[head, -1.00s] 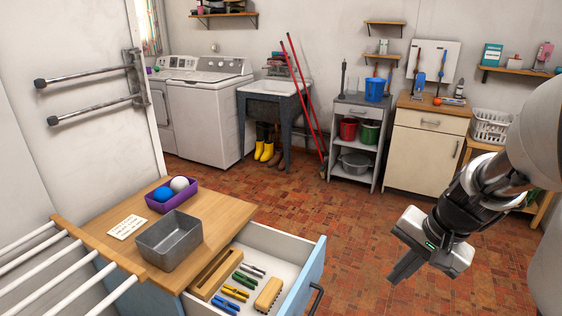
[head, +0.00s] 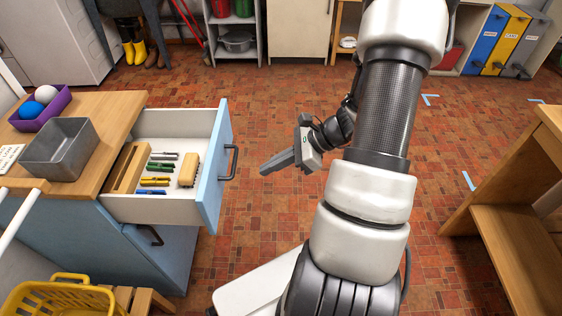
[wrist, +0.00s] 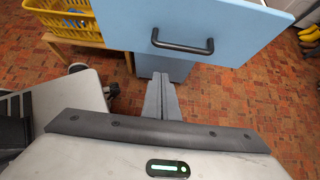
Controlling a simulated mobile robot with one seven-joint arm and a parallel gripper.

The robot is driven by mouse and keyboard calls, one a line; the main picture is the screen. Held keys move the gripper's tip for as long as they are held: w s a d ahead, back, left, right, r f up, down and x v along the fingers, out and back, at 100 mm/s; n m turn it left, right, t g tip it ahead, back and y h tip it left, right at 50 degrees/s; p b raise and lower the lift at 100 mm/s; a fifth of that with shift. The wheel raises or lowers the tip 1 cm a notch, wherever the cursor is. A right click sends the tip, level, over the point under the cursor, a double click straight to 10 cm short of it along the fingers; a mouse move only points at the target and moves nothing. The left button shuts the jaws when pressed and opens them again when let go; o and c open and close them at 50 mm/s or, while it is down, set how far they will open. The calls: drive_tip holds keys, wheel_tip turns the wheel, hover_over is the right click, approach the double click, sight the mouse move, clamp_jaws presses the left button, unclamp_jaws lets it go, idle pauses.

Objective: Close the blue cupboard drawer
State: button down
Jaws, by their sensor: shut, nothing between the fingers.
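The blue cupboard (head: 165,262) has a wooden top and stands at the left in the head view. Its upper drawer (head: 212,180) is pulled well out, with a blue front and a dark bar handle (head: 233,162). The drawer holds several clothes pegs (head: 158,181), a wooden box and a brush (head: 189,169). My gripper (head: 264,171) is shut and empty, to the right of the drawer front, apart from the handle. In the wrist view the gripper fingers (wrist: 161,98) point toward the blue drawer front (wrist: 215,22), whose handle (wrist: 183,46) is beyond them.
A metal bin (head: 58,150) and a purple tray (head: 42,106) with balls sit on the cupboard top. A yellow basket (head: 60,298) stands at the front left. A wooden shelf unit (head: 515,220) is at the right. The tiled floor between is clear.

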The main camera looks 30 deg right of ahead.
drive_tip(key=w+a+f, duration=0.1)
drive_tip(key=w+a, duration=0.2)
drive_tip(key=a, duration=0.2)
drive_tip(key=shift+a+b, duration=0.25)
drive_tip(key=shift+b, duration=0.2)
